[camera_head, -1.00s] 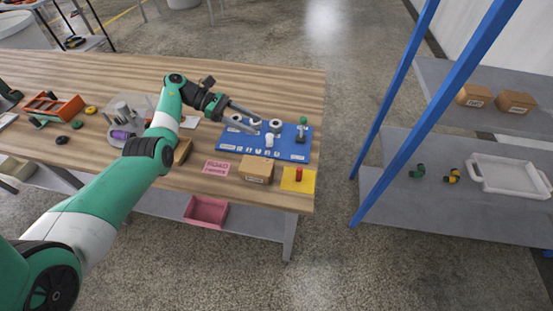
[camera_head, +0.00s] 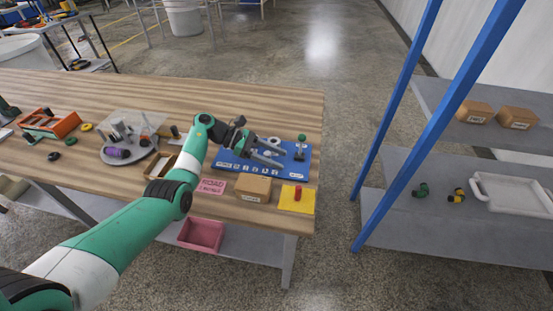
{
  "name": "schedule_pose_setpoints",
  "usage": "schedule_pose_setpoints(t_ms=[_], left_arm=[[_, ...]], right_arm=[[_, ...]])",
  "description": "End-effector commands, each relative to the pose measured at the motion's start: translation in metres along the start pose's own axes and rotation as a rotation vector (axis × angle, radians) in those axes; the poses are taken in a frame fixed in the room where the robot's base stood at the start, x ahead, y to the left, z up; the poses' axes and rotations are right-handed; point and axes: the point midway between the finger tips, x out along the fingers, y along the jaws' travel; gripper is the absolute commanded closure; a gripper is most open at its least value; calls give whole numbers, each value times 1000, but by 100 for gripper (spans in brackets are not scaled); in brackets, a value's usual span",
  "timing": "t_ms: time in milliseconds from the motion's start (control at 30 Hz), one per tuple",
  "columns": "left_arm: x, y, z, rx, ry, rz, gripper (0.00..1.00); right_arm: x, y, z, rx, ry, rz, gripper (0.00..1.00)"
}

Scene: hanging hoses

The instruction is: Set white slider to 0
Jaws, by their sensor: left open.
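The blue control panel (camera_head: 293,166) lies on the wooden table near its right end, with a row of white labels along its front edge. My left gripper (camera_head: 282,157) is open and low over the middle of the panel, its two grey fingers pointing right. The white slider (camera_head: 267,153) shows only in small part, around the space between the fingers. I cannot tell whether they touch it, and its exact setting is hidden. My right gripper is not in view.
A green-topped lever (camera_head: 302,139) stands at the panel's right, and a round white knob (camera_head: 274,141) sits behind the fingers. In front are a cardboard box (camera_head: 254,189), a pink sign (camera_head: 212,187) and a yellow plate (camera_head: 297,203) with a red peg. A blue-framed shelf (camera_head: 400,130) stands right.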

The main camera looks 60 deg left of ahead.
Motion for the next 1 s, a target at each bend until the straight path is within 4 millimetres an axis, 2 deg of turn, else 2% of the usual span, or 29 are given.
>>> schedule_pose_setpoints(t_ms=[267, 600, 1000], left_arm=[[3, 0, 0, 0, 0, 1, 42], [3, 0, 1, 1, 0, 1, 100], [3, 0, 1, 1, -1, 0, 100]], right_arm=[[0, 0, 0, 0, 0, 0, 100], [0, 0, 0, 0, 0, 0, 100], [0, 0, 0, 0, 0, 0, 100]])
